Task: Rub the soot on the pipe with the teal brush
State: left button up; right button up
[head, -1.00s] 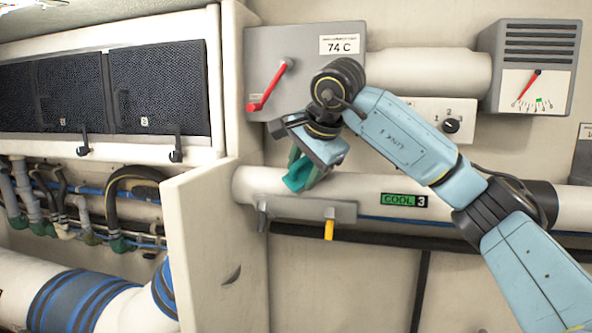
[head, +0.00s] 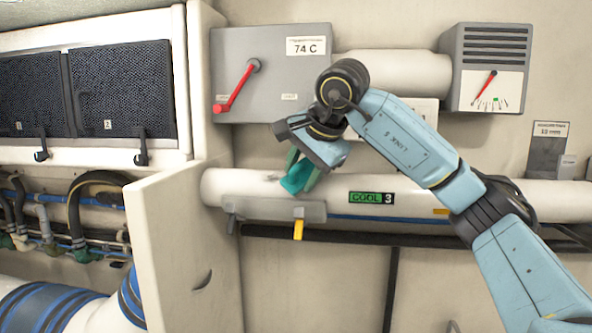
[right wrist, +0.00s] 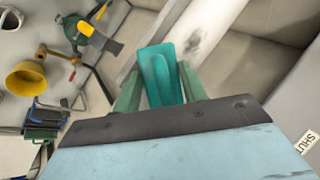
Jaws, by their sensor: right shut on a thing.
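The white pipe (head: 320,185) runs across the head view, with a green COOL 3 label (head: 371,198) on it. A faint grey soot smudge (head: 271,178) is near its left end; a dark smudge on the pipe also shows in the right wrist view (right wrist: 194,45). My right gripper (head: 303,170) is shut on the teal brush (head: 297,178), which also shows between the green fingers in the right wrist view (right wrist: 162,75). The brush overlaps the pipe just right of the smudge; I cannot tell whether it touches. My left gripper is not in view.
A grey bracket with a yellow lever (head: 298,229) sits just under the pipe. A grey box with a red handle (head: 235,85) is above it. A pale panel edge (head: 185,240) stands at the left. A gauge box (head: 490,70) is at upper right.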

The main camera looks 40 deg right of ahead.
jog(key=shift+w+a+r+p, duration=0.15)
jog(key=shift+w+a+p, duration=0.75)
jog(key=shift+w, duration=0.1)
jog(key=shift+w+a+p, duration=0.65)
jog(key=shift+w+a, duration=0.05)
jog(key=shift+w, duration=0.2)
jog(key=shift+w+a+p, duration=0.6)
jog(key=shift+w+a, duration=0.05)
jog(key=shift+w, duration=0.2)
jog(key=shift+w+a+f+p, duration=0.2)
jog(key=shift+w+a+p, duration=0.9)
jog(key=shift+w, duration=0.2)
jog(key=s+a+r+p, duration=0.2)
jog(key=a+r, duration=0.1)
jog(key=r, duration=0.1)
jog(key=shift+s+r, duration=0.3)
jog(key=shift+r, duration=0.05)
